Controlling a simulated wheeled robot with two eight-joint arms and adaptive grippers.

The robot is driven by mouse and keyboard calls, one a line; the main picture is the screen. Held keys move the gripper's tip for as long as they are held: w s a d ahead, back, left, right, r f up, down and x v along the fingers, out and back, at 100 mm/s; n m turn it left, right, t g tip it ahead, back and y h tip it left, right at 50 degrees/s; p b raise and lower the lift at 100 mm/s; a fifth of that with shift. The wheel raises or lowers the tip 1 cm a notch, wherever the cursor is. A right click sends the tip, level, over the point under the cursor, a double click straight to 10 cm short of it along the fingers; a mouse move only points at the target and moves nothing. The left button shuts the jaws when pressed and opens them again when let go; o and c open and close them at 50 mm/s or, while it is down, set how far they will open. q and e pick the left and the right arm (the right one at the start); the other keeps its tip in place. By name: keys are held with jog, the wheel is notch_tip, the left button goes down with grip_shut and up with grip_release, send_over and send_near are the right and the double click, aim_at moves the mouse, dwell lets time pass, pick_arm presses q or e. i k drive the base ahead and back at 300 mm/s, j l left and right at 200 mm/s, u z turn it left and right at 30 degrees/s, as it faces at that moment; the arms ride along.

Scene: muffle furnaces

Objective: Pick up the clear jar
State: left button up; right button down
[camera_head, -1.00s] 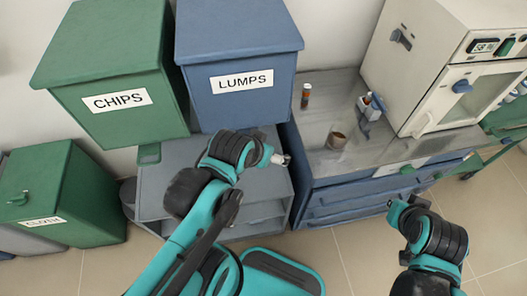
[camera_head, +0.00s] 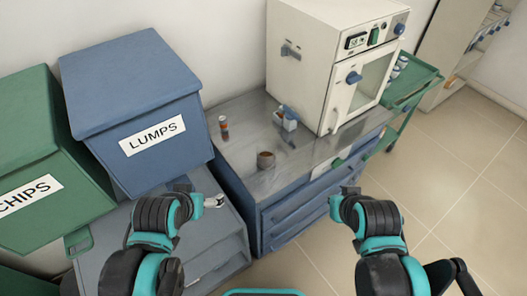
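A small open-topped jar or cup (camera_head: 265,160) stands upright on the grey worktop (camera_head: 240,170) of the blue cabinet. It looks brownish inside, and I cannot tell whether its wall is clear. My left gripper (camera_head: 214,201) is to the lower left of it, over the grey drawer unit and apart from the jar. A small pale metallic part shows at its tip. My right gripper (camera_head: 345,192) is to the lower right, in front of the cabinet and also apart from the jar. The fingers of both are too small or hidden to read.
Blue LUMPS (camera_head: 135,85) and green CHIPS (camera_head: 40,150) bins are at left. A green cart (camera_head: 415,85) stands beyond. Floor at right is clear.

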aim_at(266, 150)
jog(key=i+l, duration=0.15)
jog(key=l, duration=0.15)
jog(key=i+l, duration=0.1)
jog(key=l, duration=0.25)
jog(key=i+l+u, duration=0.1)
jog(key=l, duration=0.2)
jog(key=i+l, duration=0.15)
jog(key=l, duration=0.2)
jog(key=i+l, duration=0.15)
jog(key=l, duration=0.15)
